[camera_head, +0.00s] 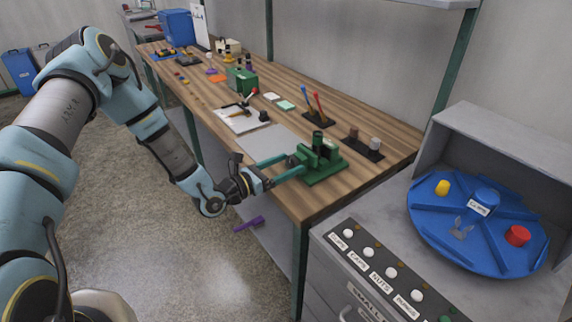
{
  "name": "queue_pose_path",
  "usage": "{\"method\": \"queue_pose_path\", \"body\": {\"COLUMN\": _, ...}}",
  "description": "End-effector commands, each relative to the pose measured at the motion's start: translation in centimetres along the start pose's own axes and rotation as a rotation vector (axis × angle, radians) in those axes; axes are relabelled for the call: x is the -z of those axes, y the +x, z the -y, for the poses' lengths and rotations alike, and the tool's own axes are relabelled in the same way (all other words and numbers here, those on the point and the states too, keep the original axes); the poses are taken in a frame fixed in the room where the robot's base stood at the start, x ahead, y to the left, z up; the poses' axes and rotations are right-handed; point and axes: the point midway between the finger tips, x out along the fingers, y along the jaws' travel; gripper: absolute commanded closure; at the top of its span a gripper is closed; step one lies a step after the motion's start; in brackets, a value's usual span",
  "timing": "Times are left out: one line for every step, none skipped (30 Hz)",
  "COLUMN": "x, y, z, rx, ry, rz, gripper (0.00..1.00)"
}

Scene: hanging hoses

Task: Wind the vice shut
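The green vice (326,161) stands upright on its base at the near right part of the wooden bench. Its jaws are at the top, and I cannot tell the width of the gap between them. My gripper (295,163) reaches in from the left, level with the vice's left side. Its two teal fingers are spread apart. A small dark part, perhaps the vice's handle, shows near the fingertips. I cannot make out whether the fingers touch it.
A dark holder with red and blue tools (316,113) and a dark rack with a grey cylinder (374,145) stand behind the vice. A grey sheet (268,144) lies to its left. A blue turntable (450,245) sits on the grey cabinet at right. A purple object (249,224) lies below the bench.

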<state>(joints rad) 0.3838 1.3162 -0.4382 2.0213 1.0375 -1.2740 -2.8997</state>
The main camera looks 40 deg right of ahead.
Motion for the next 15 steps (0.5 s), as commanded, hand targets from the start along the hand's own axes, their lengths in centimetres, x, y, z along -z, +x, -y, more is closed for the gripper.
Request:
{"method": "queue_pose_path", "body": {"x": -0.01, "y": -0.01, "z": -0.01, "rx": 0.000, "ry": 0.000, "rz": 0.000, "gripper": 0.21}}
{"method": "queue_pose_path", "body": {"x": -0.01, "y": -0.02, "z": -0.01, "rx": 0.000, "ry": 0.000, "rz": 0.000, "gripper": 0.24}}
{"method": "queue_pose_path", "body": {"x": -0.02, "y": -0.02, "z": -0.01, "rx": 0.000, "ry": 0.000, "rz": 0.000, "gripper": 0.29}}
{"method": "queue_pose_path", "body": {"x": -0.02, "y": -0.02, "z": 0.00, "rx": 0.000, "ry": 0.000, "rz": 0.000, "gripper": 0.32}}
{"method": "queue_pose_path", "body": {"x": -0.02, "y": -0.02, "z": -0.01, "rx": 0.000, "ry": 0.000, "rz": 0.000, "gripper": 0.35}}
{"method": "queue_pose_path", "body": {"x": -0.02, "y": -0.03, "z": -0.01, "rx": 0.000, "ry": 0.001, "rz": 0.000, "gripper": 0.40}}
{"method": "queue_pose_path", "body": {"x": -0.02, "y": -0.03, "z": -0.01, "rx": 0.000, "ry": 0.001, "rz": 0.000, "gripper": 0.43}}
{"method": "queue_pose_path", "body": {"x": -0.02, "y": -0.03, "z": 0.00, "rx": 0.000, "ry": 0.001, "rz": 0.000, "gripper": 0.47}}
{"method": "queue_pose_path", "body": {"x": -0.02, "y": -0.03, "z": -0.01, "rx": 0.000, "ry": 0.001, "rz": 0.000, "gripper": 0.51}}
{"method": "queue_pose_path", "body": {"x": -0.03, "y": -0.03, "z": -0.01, "rx": 0.000, "ry": 0.001, "rz": 0.000, "gripper": 0.54}}
{"method": "queue_pose_path", "body": {"x": -0.03, "y": -0.03, "z": -0.01, "rx": 0.000, "ry": 0.001, "rz": 0.000, "gripper": 0.58}}
{"method": "queue_pose_path", "body": {"x": -0.03, "y": -0.03, "z": 0.00, "rx": 0.000, "ry": 0.001, "rz": 0.000, "gripper": 0.62}}
{"method": "queue_pose_path", "body": {"x": -0.03, "y": -0.03, "z": 0.00, "rx": 0.000, "ry": 0.001, "rz": 0.000, "gripper": 0.66}}
{"method": "queue_pose_path", "body": {"x": -0.03, "y": -0.03, "z": 0.00, "rx": 0.000, "ry": 0.001, "rz": 0.000, "gripper": 0.69}}
{"method": "queue_pose_path", "body": {"x": -0.03, "y": -0.04, "z": 0.00, "rx": 0.000, "ry": 0.001, "rz": 0.000, "gripper": 0.74}}
